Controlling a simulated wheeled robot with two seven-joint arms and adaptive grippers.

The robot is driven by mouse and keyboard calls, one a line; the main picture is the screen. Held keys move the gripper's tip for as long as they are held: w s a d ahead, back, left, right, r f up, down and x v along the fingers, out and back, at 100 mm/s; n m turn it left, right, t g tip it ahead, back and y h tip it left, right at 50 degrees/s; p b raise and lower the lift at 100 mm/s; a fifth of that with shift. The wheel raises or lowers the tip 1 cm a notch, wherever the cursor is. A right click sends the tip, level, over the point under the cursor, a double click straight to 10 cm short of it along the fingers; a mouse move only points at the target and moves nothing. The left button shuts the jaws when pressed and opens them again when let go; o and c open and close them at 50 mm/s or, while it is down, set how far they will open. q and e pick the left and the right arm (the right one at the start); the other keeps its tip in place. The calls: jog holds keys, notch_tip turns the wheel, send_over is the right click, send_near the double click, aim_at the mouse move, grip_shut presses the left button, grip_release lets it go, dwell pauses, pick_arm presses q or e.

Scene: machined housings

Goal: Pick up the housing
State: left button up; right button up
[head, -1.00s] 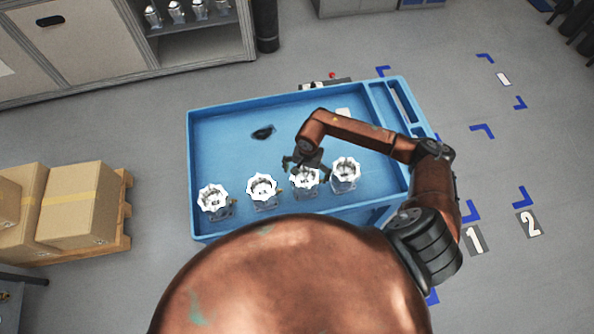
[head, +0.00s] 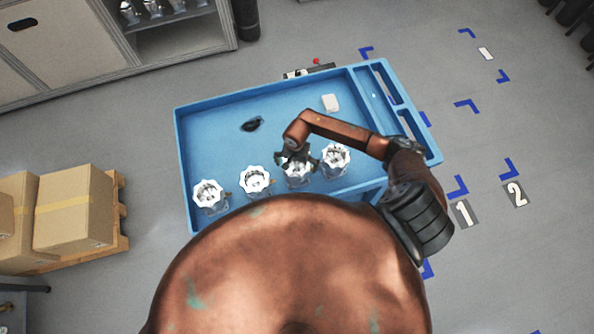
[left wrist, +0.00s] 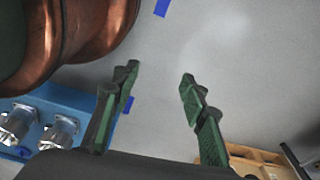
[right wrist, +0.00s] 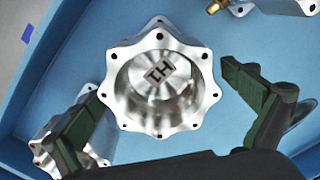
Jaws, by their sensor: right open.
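Several silvery machined housings with scalloped flanges stand in a row in the blue tray; the leftmost housing (head: 209,194), the second (head: 255,181), the third (head: 298,172) and the rightmost (head: 335,160). My right gripper (head: 297,158) is open over the third housing.
The blue tray (head: 182,150) also holds a dark object (head: 252,124) and a white block (head: 330,103). Neighbouring housings stand close on both sides. Cardboard boxes (head: 72,212) on a pallet are at the left, and a cabinet (head: 60,45) is behind.

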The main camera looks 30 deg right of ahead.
jog(key=shift+c, duration=0.8)
jog(key=c, duration=0.6)
pick_arm(q)
jog(key=shift+s, duration=0.55)
pick_arm(e)
jog(key=c, duration=1.3)
